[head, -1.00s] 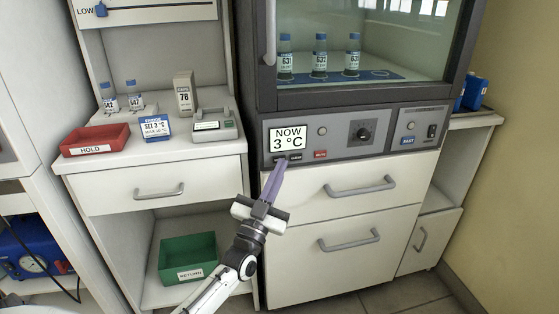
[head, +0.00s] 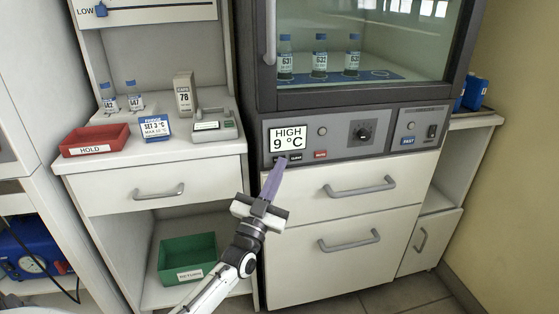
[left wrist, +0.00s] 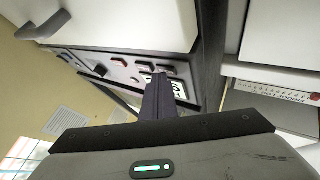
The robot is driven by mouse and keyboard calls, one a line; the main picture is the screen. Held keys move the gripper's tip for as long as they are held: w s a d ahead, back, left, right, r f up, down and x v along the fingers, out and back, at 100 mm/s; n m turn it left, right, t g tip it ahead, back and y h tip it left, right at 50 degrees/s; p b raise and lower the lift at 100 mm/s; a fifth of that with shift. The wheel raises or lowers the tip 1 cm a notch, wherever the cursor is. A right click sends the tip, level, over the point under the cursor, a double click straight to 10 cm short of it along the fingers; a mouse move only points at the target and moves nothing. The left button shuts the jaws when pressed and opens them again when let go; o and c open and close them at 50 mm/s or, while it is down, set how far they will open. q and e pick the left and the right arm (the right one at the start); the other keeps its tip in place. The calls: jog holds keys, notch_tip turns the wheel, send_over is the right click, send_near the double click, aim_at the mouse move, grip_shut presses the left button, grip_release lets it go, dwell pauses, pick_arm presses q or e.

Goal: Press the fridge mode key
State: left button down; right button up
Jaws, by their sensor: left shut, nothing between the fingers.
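The incubator's control panel (head: 340,134) has a display (head: 288,139) that reads HIGH 9 °C. Below the display is a row of small keys: a dark key (head: 296,158) and a red key (head: 320,154) show. The left end of this row is partly hidden behind my fingertips, and I cannot read a mode label there. My left gripper (head: 279,164) is shut and empty, its purple fingers pointing up at the keys just below the display. In the left wrist view the shut fingers (left wrist: 158,84) reach the panel beside the display; I cannot tell whether they touch a key.
A round knob (head: 362,132) and a blue key (head: 408,141) sit farther right on the panel. Drawer handles (head: 360,187) stick out below. Bottles stand behind the glass door above. A red tray (head: 95,140) and a FRIDGE SET 3 °C card (head: 156,127) stand on the left counter.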

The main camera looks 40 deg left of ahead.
pick_arm(q)
jog(key=shift+s+d, duration=0.1)
jog(key=shift+s+d+p, duration=0.45)
jog(key=shift+p, duration=0.05)
jog(key=s+d+p, duration=0.2)
jog(key=s+d, duration=0.1)
jog(key=shift+s+d+p, duration=0.1)
jog(key=shift+d+p, duration=0.25)
jog(key=shift+d, duration=0.05)
dwell(0.9)
